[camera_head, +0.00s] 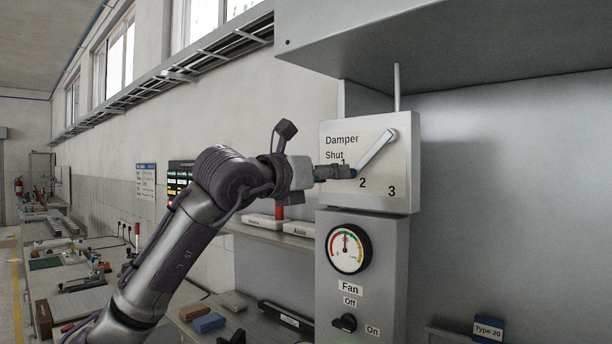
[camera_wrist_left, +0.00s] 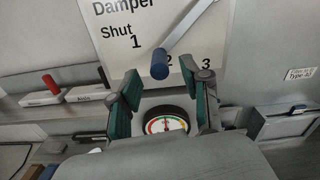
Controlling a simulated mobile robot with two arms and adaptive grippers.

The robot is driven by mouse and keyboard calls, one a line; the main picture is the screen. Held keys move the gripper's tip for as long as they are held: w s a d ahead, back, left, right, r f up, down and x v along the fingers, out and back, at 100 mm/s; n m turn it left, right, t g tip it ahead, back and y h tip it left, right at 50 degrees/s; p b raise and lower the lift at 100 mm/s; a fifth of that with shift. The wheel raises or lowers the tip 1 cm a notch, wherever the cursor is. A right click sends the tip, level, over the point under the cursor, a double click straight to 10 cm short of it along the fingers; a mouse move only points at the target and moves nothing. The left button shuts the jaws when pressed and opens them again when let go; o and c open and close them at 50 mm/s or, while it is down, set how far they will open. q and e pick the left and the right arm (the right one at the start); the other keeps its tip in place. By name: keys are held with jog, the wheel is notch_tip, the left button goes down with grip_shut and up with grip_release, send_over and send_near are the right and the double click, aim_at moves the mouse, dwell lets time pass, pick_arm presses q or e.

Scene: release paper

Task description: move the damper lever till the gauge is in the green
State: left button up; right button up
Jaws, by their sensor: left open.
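The damper lever (camera_head: 376,150) is a grey bar on the white damper plate (camera_head: 372,196). It slants down and left from its pivot, its end between the marks 1 and 2. Its blue knob (camera_wrist_left: 160,64) shows in the left wrist view. My left gripper (camera_head: 338,172) is at the knob in the head view. In the wrist view its green-padded fingers (camera_wrist_left: 166,92) are open, with the knob just beyond the gap; contact cannot be told. The round gauge (camera_head: 349,248) is below, its needle pointing about straight up near the green part. My right gripper is not in view.
A fan switch (camera_head: 345,323) is under the gauge. A shelf with labelled white blocks (camera_head: 299,229) is left of the panel. A grey hood (camera_head: 450,40) overhangs above. A blue box (camera_head: 488,329) sits at the lower right. The space right of the damper plate is open.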

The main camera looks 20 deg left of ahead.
pick_arm(q)
jog(key=v, duration=0.8)
jog(key=shift+s, duration=0.1)
